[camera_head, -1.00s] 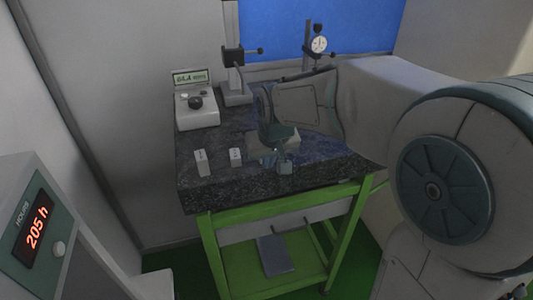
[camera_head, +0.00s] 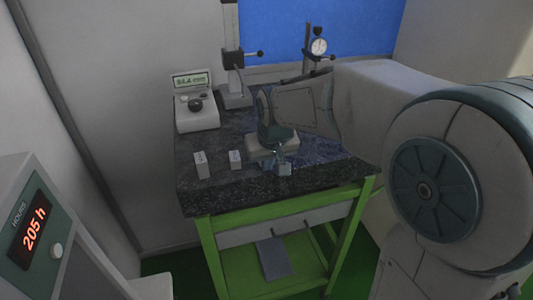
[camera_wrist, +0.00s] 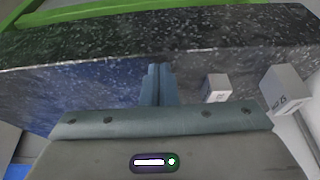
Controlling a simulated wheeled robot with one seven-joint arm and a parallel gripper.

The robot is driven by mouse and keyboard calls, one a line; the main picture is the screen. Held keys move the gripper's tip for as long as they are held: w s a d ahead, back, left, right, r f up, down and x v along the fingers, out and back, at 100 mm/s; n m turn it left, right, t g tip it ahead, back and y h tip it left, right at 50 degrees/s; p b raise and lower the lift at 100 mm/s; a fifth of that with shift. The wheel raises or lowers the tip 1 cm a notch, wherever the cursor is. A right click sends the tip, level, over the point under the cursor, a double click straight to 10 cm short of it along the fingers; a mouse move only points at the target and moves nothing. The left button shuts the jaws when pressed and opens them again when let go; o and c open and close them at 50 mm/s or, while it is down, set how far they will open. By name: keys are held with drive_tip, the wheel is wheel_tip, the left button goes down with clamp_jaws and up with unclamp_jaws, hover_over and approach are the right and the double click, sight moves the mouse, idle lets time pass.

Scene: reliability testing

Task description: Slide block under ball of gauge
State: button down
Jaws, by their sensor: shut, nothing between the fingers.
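Two small pale grey blocks stand upright on the dark speckled table (camera_head: 225,187), a left one (camera_head: 201,165) and a right one (camera_head: 235,159). In the wrist view they show as a nearer block (camera_wrist: 215,88) and a farther block (camera_wrist: 285,88) marked 25. My gripper (camera_head: 284,168) is right of both blocks, low over the front of the table. Its fingers (camera_wrist: 157,85) are shut and empty, apart from the blocks. A dial gauge (camera_head: 319,46) on a stand is at the back right. Another stand (camera_head: 233,60) with a side knob is at the back left. I cannot make out a ball tip.
A grey box with a display and knob (camera_head: 195,105) sits at the table's back left. A pale flat piece (camera_head: 262,150) lies partly hidden behind my gripper. The front table edge is close to my fingers. A cabinet reading 205 h (camera_head: 33,230) stands at the left.

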sight(247, 125)
drive_tip(key=shift+w+a+p, duration=0.5)
drive_tip(key=shift+w, duration=1.2)
drive_tip(key=shift+w+a+p, duration=0.45)
drive_tip(key=shift+w, duration=1.25)
drive_tip(key=shift+w+a+p, duration=0.5)
drive_tip(key=shift+w, duration=1.2)
drive_tip(key=shift+w+a+p, duration=0.5)
drive_tip(key=shift+w+p, duration=0.35)
drive_tip(key=shift+w, duration=0.85)
drive_tip(key=shift+w+a+p, duration=0.45)
drive_tip(key=shift+w+p, duration=0.45)
drive_tip(key=shift+w, duration=0.75)
drive_tip(key=shift+w+a+p, duration=0.5)
drive_tip(key=shift+w+p, duration=0.35)
drive_tip(key=shift+w, duration=0.85)
drive_tip(key=shift+s+v, duration=0.15)
drive_tip(key=shift+v, duration=0.95)
drive_tip(key=shift+s+v, duration=0.15)
drive_tip(key=shift+v, duration=1)
drive_tip(key=shift+f, duration=0.1)
